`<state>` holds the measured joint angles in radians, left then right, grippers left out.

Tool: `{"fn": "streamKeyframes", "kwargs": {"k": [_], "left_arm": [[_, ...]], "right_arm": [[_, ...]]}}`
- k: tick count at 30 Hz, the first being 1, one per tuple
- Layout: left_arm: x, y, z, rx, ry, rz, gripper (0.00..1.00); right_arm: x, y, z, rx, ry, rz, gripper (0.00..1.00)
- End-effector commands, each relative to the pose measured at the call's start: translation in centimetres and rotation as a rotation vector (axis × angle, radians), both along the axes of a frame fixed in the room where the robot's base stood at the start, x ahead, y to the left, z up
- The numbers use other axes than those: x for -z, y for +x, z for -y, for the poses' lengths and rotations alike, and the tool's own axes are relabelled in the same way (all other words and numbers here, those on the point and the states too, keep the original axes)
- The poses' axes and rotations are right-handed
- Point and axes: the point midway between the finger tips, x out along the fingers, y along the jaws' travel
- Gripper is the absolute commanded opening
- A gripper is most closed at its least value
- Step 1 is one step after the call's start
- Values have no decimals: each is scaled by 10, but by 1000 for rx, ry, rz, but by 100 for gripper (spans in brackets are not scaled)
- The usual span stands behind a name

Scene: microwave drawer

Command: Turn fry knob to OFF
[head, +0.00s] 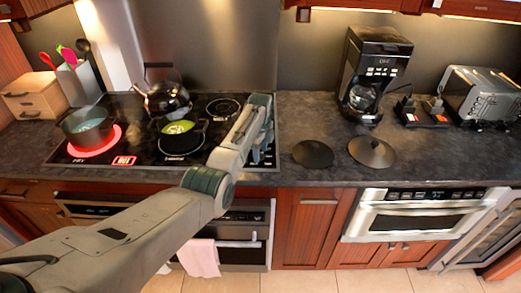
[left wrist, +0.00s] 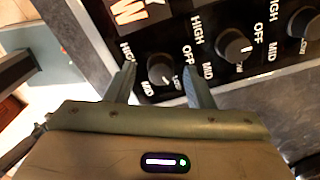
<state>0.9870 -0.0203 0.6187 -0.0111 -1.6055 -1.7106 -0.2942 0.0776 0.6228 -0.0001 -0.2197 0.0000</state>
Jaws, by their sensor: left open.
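In the left wrist view, a black round control knob (left wrist: 160,70) sits on a black panel with HIGH, MID and LOW printed around it. My left gripper (left wrist: 161,80) is open, with one finger on each side of this knob; whether they touch it I cannot tell. A second knob (left wrist: 234,47) and a third (left wrist: 304,24) lie to the right, with OFF printed near the second. No full FRY label is readable in this view. In the head view, my left gripper (head: 258,120) is over the right side of the cooktop (head: 145,152), and the arm hides the knobs. My right gripper is out of view.
A pot (head: 87,128) stands on a glowing red burner (head: 95,147) beside a HOT sign. A kettle (head: 163,97) and a green-filled pot (head: 180,137) are also on the cooktop.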

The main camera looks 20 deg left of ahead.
Motion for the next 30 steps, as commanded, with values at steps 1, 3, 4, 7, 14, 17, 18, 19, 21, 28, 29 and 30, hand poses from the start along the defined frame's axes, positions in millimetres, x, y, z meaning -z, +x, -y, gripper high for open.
{"fn": "streamKeyframes", "kwargs": {"k": [1,3,4,7,14,17,18,19,21,28,29,30], "left_arm": [[0,0,0,0,0,0,48],[0,0,0,0,0,0,46],[0,0,0,0,0,0,40],[0,0,0,0,0,0,21],[0,0,0,-3,0,0,4],[-1,0,0,-15,0,0,4],[-1,0,0,-24,0,0,4],[-1,0,0,-33,0,0,4],[-1,0,0,-59,0,-1,4],[-2,0,0,-208,0,0,4],[-2,0,0,-234,0,-1,4],[-2,0,0,-270,0,-1,4]], "right_arm": [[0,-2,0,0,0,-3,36],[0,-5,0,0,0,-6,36],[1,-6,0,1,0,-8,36],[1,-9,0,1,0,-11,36],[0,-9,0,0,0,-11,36],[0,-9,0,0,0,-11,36],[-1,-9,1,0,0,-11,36],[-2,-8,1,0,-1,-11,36],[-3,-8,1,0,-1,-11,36],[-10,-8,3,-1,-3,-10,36],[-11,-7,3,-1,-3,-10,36],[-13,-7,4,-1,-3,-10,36]]}}
